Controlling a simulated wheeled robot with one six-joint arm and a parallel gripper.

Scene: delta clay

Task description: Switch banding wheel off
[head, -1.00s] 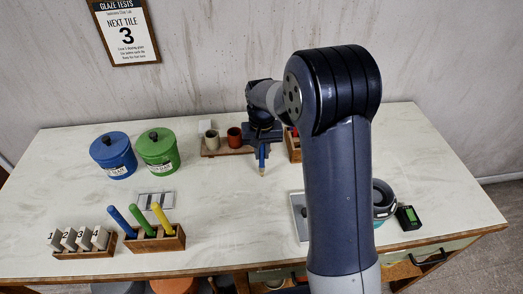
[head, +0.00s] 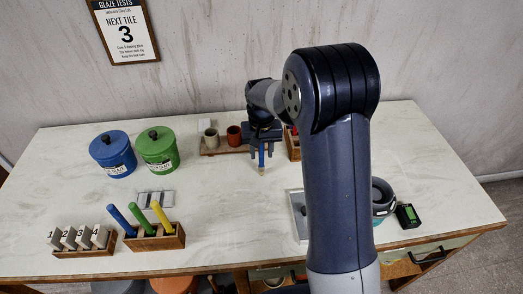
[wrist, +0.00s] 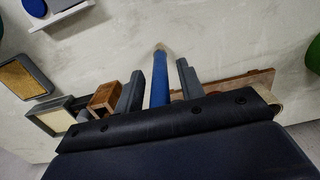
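The banding wheel appears to be the round grey and teal object (head: 386,206) at the right of the table in the head view. It is largely hidden behind my arm, and I cannot make out its switch or whether it turns. A small black box with a green display (head: 408,215) stands just right of it. My gripper (head: 262,150) is above the back middle of the table, well left of and behind the wheel. It holds a blue pencil-like tool (wrist: 159,78) between its fingers (wrist: 160,88), pale tip pointing down.
Blue (head: 112,155) and green (head: 158,151) lidded pots stand at the left. A holder with coloured sticks (head: 155,239) and a rack of numbered tiles (head: 84,248) are in front. Two cups stand on a wooden board (head: 226,149) beside my gripper.

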